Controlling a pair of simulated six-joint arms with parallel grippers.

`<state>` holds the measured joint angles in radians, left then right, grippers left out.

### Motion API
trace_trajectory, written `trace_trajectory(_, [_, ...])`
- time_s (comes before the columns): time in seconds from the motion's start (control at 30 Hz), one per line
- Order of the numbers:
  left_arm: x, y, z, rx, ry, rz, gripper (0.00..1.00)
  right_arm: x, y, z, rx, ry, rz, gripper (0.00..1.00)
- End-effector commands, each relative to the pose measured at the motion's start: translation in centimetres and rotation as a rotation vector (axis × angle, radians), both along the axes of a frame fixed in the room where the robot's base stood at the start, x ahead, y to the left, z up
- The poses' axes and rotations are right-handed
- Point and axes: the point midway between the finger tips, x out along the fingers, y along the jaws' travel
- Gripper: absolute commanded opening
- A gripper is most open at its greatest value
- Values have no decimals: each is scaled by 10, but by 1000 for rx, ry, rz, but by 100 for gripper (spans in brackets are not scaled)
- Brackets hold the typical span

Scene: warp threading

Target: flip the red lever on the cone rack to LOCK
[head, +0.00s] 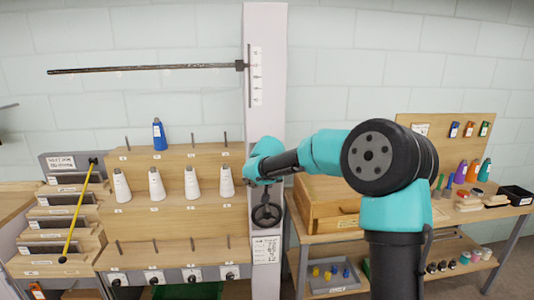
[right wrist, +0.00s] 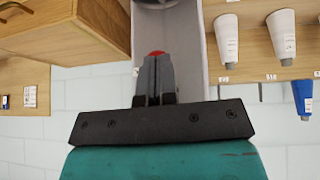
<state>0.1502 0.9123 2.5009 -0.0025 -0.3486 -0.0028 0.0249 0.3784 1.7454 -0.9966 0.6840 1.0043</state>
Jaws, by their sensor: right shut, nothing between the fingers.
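The wooden cone rack (head: 170,228) holds white cones (head: 156,184) in one row and a blue cone (head: 159,134) on the row above. My right arm reaches left to the pale column at the rack's right side; its gripper cannot be made out in the head view. In the right wrist view my right gripper (right wrist: 153,80) is shut and empty, close to the column. A small red part (right wrist: 156,53) shows just beyond its fingertips; I cannot tell whether it is the lever or whether they touch. No LOCK marking is readable. My left gripper is not in view.
The pale column (head: 265,80) carries a long horizontal rod (head: 150,69) and a black handwheel (head: 267,213). A yellow rod (head: 76,212) leans on the left stand. A wooden box (head: 325,200) stands on the right bench, close to my arm.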

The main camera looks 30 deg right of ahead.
Motion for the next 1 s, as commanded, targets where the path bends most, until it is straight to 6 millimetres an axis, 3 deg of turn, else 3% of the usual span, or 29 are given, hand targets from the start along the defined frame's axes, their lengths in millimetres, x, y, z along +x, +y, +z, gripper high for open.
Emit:
trace_trajectory(0.67, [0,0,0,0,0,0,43,0,0,-10,2,11,-1,0])
trace_trajectory(0.83, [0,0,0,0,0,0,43,-5,5,-2,2,9,1,0])
trace_trajectory(1.0, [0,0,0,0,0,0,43,-15,17,19,0,0,5,0])
